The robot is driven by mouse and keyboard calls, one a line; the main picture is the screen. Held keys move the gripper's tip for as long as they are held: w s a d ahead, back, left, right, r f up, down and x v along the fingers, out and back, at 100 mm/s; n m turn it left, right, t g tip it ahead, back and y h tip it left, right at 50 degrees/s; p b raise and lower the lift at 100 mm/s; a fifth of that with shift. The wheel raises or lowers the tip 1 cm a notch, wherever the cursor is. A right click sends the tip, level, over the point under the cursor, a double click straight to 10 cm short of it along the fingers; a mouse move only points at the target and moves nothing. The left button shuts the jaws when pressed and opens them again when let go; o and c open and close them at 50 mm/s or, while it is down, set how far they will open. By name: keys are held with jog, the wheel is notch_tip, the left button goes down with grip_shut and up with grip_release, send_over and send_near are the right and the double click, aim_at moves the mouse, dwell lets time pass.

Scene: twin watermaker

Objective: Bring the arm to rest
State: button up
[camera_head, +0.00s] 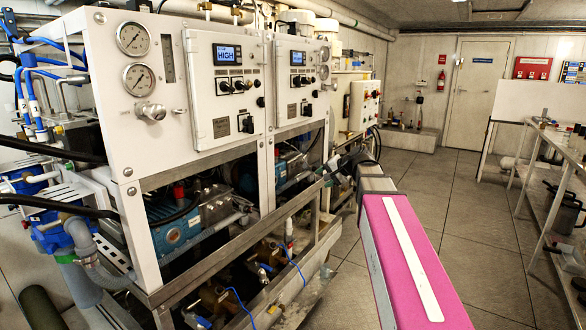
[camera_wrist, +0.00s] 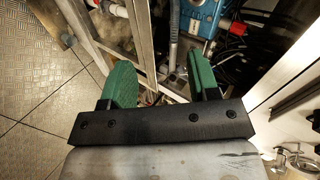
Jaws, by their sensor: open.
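My gripper (camera_wrist: 160,78) shows in the wrist view with its two green fingers apart and nothing between them. In the head view, my pink arm reaches forward from the bottom right, and its dark end is near the lower front of the watermaker cabinet (camera_head: 235,157). The fingers are too small to make out there. In the wrist view, the gripper is in front of the watermaker's open frame (camera_wrist: 142,35), with a blue part (camera_wrist: 201,18) and dark hoses behind it. I cannot tell whether it touches anything.
The watermaker's pale frame, pipes and hoses are close on the left. A table (camera_head: 535,128) with items stands at the right.

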jog(key=s+d+f+n+g+h, duration=0.1)
jog(key=s+d+f+g+h, duration=0.1)
jog(key=s+f, duration=0.5)
jog(key=s+d+f+n+g+h, duration=0.2)
jog(key=s+f, duration=0.5)
jog(key=f, duration=0.8)
jog(key=s+d+f+n+g+h, duration=0.2)
jog(key=s+d+f+h, duration=0.1)
jog(key=s+f, duration=0.5)
notch_tip(320, 180, down, 4)
jog(key=shift+r+g+h, duration=0.2)
jog(key=shift+g+h, duration=0.1)
jog(key=shift+h, duration=0.5)
